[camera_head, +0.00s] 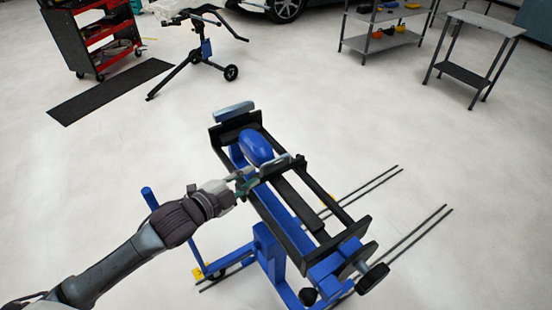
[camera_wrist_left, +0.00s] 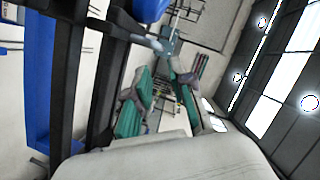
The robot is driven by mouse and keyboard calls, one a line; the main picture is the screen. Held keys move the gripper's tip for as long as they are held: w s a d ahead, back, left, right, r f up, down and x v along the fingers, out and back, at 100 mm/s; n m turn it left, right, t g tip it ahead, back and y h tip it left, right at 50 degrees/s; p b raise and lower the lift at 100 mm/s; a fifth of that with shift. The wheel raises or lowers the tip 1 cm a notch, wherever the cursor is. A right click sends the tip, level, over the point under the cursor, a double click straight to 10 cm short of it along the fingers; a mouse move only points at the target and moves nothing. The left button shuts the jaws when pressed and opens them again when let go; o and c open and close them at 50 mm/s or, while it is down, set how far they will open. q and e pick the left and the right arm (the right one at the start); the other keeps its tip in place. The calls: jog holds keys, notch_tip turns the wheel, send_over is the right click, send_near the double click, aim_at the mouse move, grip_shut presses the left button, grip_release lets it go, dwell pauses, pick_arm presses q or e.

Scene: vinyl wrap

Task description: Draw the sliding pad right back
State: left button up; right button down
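A blue rounded pad (camera_head: 256,147) sits near the far end of a long black-framed stand (camera_head: 282,190); it also shows at the top of the left wrist view (camera_wrist_left: 150,8). A grey handle-like bar (camera_head: 284,165) lies across the frame just on the near side of the pad. My left gripper (camera_head: 246,181) is at the frame's left side, close to the bar's left end. In the left wrist view its teal-padded fingers (camera_wrist_left: 163,75) stand apart with nothing seen between them. Whether they touch the bar is unclear. My right gripper is not in view.
The stand has a black knob (camera_head: 373,278) at its near right end and a blue upright post (camera_head: 150,198) at left. Dark rods (camera_head: 400,238) lie on the floor at right. A red tool cart (camera_head: 95,38), another stand and shelves are far back. Open floor surrounds the stand.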

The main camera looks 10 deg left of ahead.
aim_at(274, 162)
pick_arm(q)
jog(key=p+x, duration=0.1)
jog(key=x, duration=1)
jog(key=shift+w, duration=0.2)
grip_shut()
jog(key=shift+s+d, duration=0.1)
